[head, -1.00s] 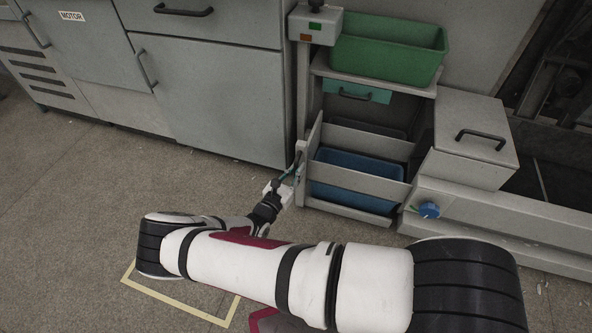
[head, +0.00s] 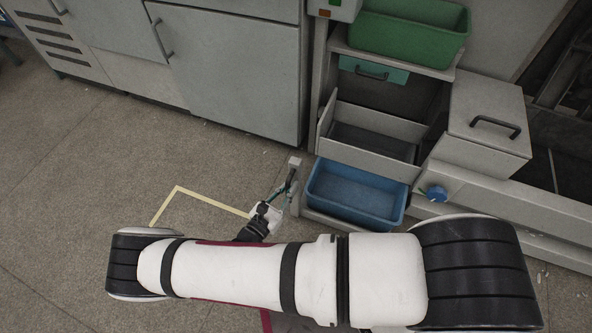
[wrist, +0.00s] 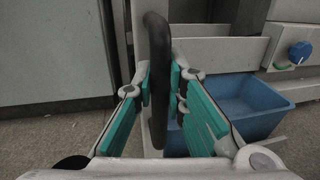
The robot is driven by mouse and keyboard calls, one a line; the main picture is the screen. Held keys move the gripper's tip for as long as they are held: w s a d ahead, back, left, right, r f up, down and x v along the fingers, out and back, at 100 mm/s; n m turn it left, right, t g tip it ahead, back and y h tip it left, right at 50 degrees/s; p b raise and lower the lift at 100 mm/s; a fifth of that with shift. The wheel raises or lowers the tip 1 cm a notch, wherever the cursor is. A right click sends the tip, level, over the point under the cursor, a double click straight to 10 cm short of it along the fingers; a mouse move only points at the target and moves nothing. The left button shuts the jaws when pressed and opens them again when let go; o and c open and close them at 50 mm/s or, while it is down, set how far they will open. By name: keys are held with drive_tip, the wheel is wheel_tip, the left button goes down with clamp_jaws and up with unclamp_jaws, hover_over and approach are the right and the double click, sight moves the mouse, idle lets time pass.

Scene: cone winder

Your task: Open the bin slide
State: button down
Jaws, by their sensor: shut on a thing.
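My gripper (head: 283,196) is shut on a black upright bar handle (wrist: 159,75), which stands between the teal finger pads in the wrist view. In the head view, the handle's grey upper mount (head: 295,162) shows just above my gripper, left of the blue bin (head: 352,214). The blue bin, low in the rack, stands out in front of a grey rail (head: 365,158), and its inside looks empty. It also shows in the wrist view (wrist: 270,124), right of my gripper. The slide under the bin is mostly hidden by the bin and my arm.
Right of the rack are a grey box with a handle (head: 487,118) and a blue knob (head: 436,194). Grey cabinets (head: 240,75) stand left. The floor at left is open.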

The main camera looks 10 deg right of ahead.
drive_tip(key=shift+s+d+v, duration=0.1)
drive_tip(key=shift+v, duration=0.65)
drive_tip(key=shift+s+d+v, duration=0.1)
drive_tip(key=shift+s+v, duration=0.05)
drive_tip(key=shift+v, duration=0.6)
drive_tip(key=shift+s+d+v, duration=0.1)
drive_tip(key=shift+d+v, duration=0.05)
drive_tip(key=shift+v, duration=0.65)
drive_tip(key=c, duration=1.6)
unclamp_jaws()
drive_tip(key=shift+s+a, duration=0.1)
drive_tip(key=v, duration=1.2)
